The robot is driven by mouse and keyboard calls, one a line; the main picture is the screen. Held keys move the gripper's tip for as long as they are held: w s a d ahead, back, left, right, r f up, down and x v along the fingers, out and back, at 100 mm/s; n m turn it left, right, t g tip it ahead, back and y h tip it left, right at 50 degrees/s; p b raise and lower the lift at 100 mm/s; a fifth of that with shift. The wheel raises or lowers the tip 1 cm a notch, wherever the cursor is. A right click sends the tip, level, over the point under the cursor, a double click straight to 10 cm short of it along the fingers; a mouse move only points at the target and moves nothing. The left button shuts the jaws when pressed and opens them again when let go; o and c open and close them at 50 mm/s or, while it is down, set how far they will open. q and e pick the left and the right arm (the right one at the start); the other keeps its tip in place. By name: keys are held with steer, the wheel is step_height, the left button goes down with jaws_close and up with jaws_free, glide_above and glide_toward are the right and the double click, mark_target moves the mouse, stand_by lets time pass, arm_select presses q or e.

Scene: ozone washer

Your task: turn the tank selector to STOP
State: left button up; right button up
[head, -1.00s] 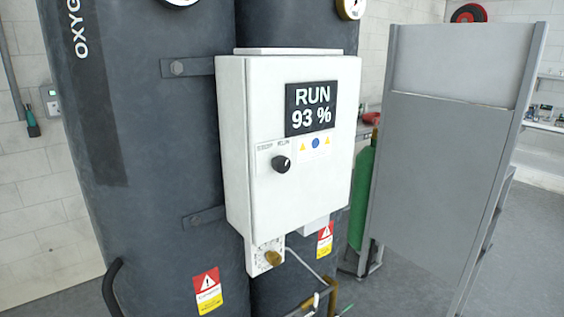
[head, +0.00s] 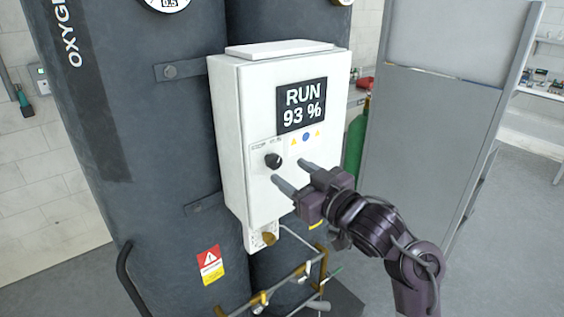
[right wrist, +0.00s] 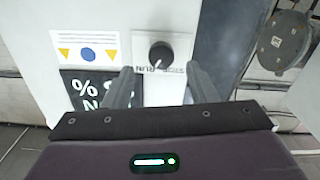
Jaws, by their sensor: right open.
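The tank selector is a small black round knob (head: 273,160) on the front of a white control box (head: 233,130). In the right wrist view, which is upside down, the knob (right wrist: 160,56) shows a white mark that seems to point toward the RUN label. The box display (head: 302,105) reads RUN 93 %. My right gripper (head: 289,172) is open and empty in front of the panel, its fingers pointing at the box just below and right of the knob. In the right wrist view the knob lies beyond and between the two fingertips (right wrist: 160,80), apparently untouched. My left gripper is out of view.
Two dark tanks (head: 120,130) stand behind the box. A grey panel (head: 430,150) and a green cylinder (head: 356,145) stand to the right.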

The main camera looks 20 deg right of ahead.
mark_target(277, 164)
steer(key=p+x, duration=0.1)
steer(key=x, duration=0.3)
steer(key=shift+a, duration=0.1)
